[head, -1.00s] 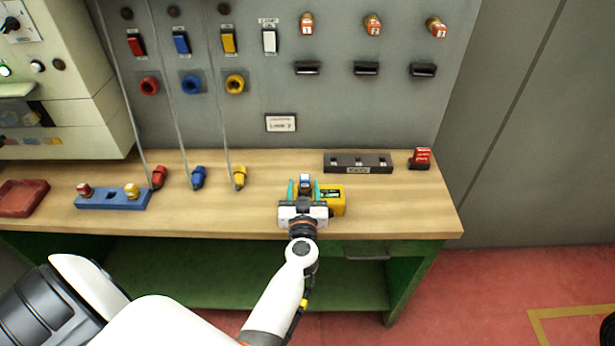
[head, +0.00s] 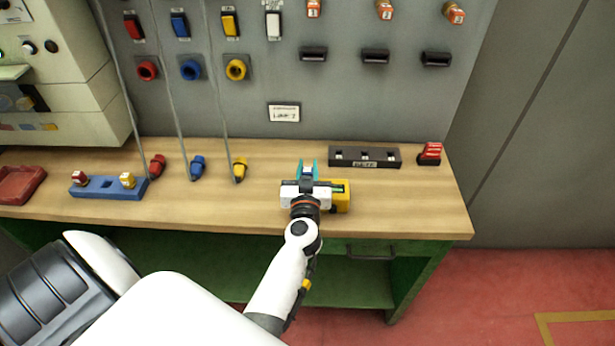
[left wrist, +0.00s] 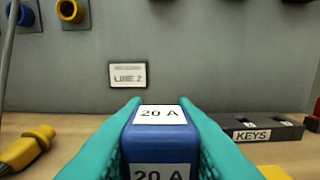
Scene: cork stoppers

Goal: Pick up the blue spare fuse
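The blue spare fuse (left wrist: 160,135) has white "20 A" labels and sits between the teal fingers of my left gripper (left wrist: 155,145) in the left wrist view. The fingers press against both its sides. In the head view, the fuse (head: 307,170) shows small between the fingertips of my left gripper (head: 308,168), over the right part of the bench. I cannot tell whether its base touches the bench. My right gripper is not in view.
A yellow device (head: 341,198) stands just right of my left gripper on the wooden bench (head: 260,212). A dark KEYS rack (head: 364,157) and a red object (head: 430,153) lie behind right. A blue holder (head: 105,188) with red and yellow fuses and corded plugs are left.

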